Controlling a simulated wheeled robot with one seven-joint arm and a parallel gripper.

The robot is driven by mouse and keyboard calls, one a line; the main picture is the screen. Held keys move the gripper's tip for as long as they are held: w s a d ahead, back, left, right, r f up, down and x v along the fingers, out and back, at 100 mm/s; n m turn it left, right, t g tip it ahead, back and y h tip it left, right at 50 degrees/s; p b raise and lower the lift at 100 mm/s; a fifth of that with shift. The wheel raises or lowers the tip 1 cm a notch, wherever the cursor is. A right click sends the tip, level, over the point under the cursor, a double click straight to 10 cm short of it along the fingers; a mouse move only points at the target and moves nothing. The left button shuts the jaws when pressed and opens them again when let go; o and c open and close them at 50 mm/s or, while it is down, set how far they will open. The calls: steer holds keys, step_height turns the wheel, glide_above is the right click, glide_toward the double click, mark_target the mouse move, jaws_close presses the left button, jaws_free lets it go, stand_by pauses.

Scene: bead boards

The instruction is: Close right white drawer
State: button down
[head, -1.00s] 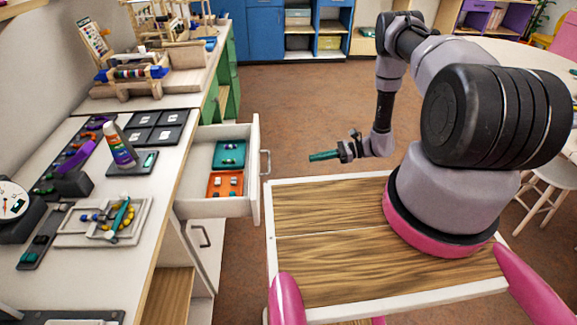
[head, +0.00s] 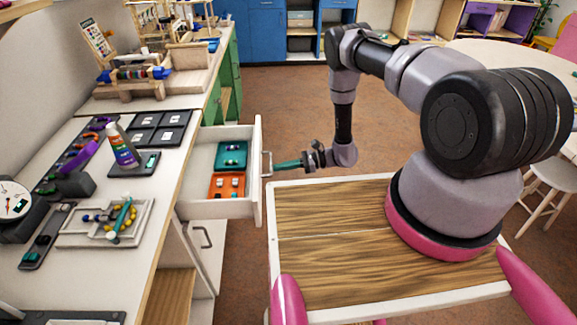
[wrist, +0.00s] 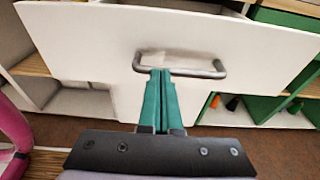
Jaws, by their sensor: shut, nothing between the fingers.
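The white drawer (head: 257,196) is pulled out from the white cabinet under the counter on the left in the head view. A teal tray (head: 231,155) and an orange tray (head: 227,186) lie inside it. Its metal handle (head: 267,164) is on the front face; the handle (wrist: 180,65) also shows in the wrist view. My gripper (head: 278,166) has teal fingers, shut and empty, pointing at the drawer front. In the wrist view the fingertips (wrist: 161,72) are at the handle bar, near its middle. I cannot tell whether they touch it.
Another handle (head: 202,237) is on the cabinet below the drawer. My wood-topped base is close on the right. Brown floor (head: 290,95) is open beyond.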

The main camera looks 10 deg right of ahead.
steer(key=shift+a, duration=0.15)
steer(key=a, duration=2.4)
steer(key=shift+w, duration=0.4)
steer(key=shift+a+r, duration=0.1)
steer(key=shift+a, duration=0.2)
steer(key=shift+a+r, duration=0.1)
steer(key=shift+a, duration=0.05)
